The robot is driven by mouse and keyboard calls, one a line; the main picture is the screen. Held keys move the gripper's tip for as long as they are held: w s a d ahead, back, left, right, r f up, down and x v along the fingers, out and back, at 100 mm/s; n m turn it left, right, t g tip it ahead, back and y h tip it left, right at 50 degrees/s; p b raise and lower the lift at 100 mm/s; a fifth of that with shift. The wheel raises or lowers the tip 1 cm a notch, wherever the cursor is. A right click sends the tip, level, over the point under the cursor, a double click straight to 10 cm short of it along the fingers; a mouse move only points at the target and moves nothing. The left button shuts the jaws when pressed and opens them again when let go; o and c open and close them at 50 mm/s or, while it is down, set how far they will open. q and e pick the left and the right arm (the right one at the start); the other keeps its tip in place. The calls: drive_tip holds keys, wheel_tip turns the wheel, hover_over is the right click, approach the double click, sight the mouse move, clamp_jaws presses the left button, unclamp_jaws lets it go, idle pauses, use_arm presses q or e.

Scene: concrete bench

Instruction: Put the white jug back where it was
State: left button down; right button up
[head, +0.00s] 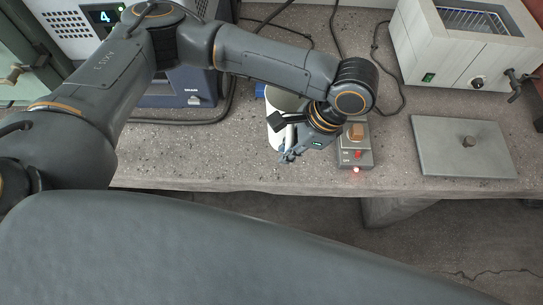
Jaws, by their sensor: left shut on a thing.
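The white jug (273,133) stands near the front edge of the concrete bench, partly hidden behind my left gripper and wrist. Its round open top shows beside my arm. My left gripper (288,156) reaches down at the jug's near right side and is shut on it. The jug looks upright; whether its base touches the bench is hidden. My right gripper is not in the head view.
A small grey switch box (356,158) with a lit red lamp sits just right of the jug. A flat grey plate (462,148) lies farther right, below a white water bath (440,50). Cables run along the back. The bench's front edge (230,186) is close.

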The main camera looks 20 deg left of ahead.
sight(289, 127)
use_arm(q)
drive_tip(key=w+x, duration=0.1)
drive_tip(key=x, duration=0.7)
drive_tip(key=shift+a+f, duration=0.2)
drive_tip(key=shift+a, duration=0.1)
drive_tip(key=c, duration=1.3)
unclamp_jaws()
drive_tip(key=shift+f, duration=0.1)
drive_tip(key=shift+c, duration=0.2)
drive_tip(key=v, duration=1.2)
